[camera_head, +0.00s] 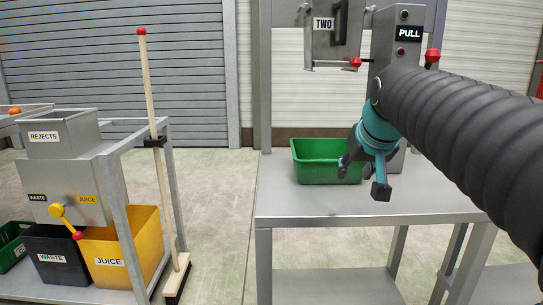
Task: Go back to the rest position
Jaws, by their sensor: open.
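My gripper (364,172) is at the end of my dark ribbed arm, which reaches in from the right. Its wrist is teal and its grey fingers are spread open. No object shows between the fingers. It hangs in front of the right part of a green bin (318,172), over the grey metal table (335,203). Whether a finger touches the bin cannot be told. My arm hides part of the table and what stands behind it.
A post with a PULL sign (409,33) and a box marked TWO (331,38) stand above the table. At left are a REJECTS hopper (62,135), a dark WASTE bin (55,262), a yellow JUICE bin (122,250) and an upright broom (158,160). Floor lies clear between.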

